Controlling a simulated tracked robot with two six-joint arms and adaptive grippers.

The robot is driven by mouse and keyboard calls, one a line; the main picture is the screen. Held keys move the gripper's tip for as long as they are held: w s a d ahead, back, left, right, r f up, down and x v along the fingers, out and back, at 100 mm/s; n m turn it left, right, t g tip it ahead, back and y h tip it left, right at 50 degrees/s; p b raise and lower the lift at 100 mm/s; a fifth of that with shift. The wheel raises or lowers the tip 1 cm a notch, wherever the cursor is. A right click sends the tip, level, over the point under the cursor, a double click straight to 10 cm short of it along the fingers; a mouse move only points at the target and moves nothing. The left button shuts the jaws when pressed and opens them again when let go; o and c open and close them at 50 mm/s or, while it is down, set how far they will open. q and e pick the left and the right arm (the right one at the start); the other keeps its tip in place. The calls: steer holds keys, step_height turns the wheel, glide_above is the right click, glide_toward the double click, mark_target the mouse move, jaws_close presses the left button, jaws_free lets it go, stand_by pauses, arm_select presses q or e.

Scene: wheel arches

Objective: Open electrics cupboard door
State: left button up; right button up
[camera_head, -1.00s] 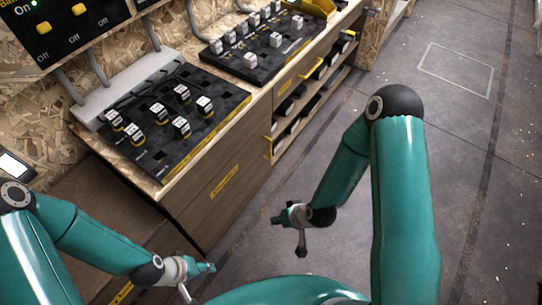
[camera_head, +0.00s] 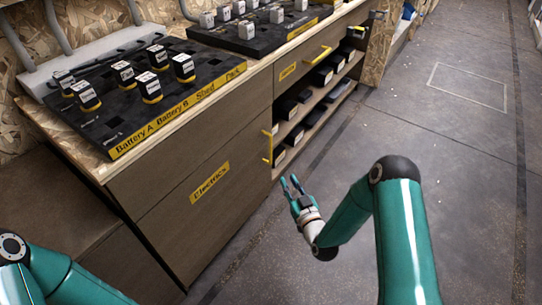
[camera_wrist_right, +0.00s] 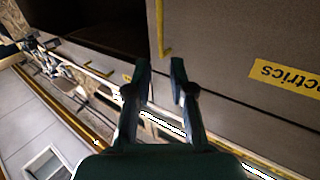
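The electrics cupboard door (camera_head: 190,215) is a brown wood panel with a yellow "Electrics" label (camera_head: 210,183). It looks shut, flush with the cupboard front. A yellow upright bar handle (camera_head: 267,147) is at its right edge. My right gripper (camera_head: 290,183) is open and empty, just below and to the right of the handle and apart from it. In the right wrist view, the open fingers (camera_wrist_right: 160,66) point towards the yellow handle (camera_wrist_right: 161,30), with a dark opening to its left and the label (camera_wrist_right: 284,76) to the right. My left gripper is out of view.
Open shelves (camera_head: 310,118) with several dark boxes are right of the door, under a drawer with a yellow handle (camera_head: 317,64). Black trays with several battery blocks (camera_head: 125,75) stand on the worktop. The grey floor (camera_head: 450,150) is clear.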

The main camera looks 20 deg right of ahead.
mark_target(271, 150)
steer(key=w+b, duration=0.1)
steer(key=w, duration=0.4)
steer(key=w+b, duration=0.2)
steer(key=w, duration=0.3)
steer(key=w+a+b, duration=0.1)
steer(key=w, duration=0.4)
steer(key=shift+w+a+b, duration=0.1)
steer(key=shift+w+b, duration=0.25)
steer(key=shift+w, duration=0.35)
jaws_close()
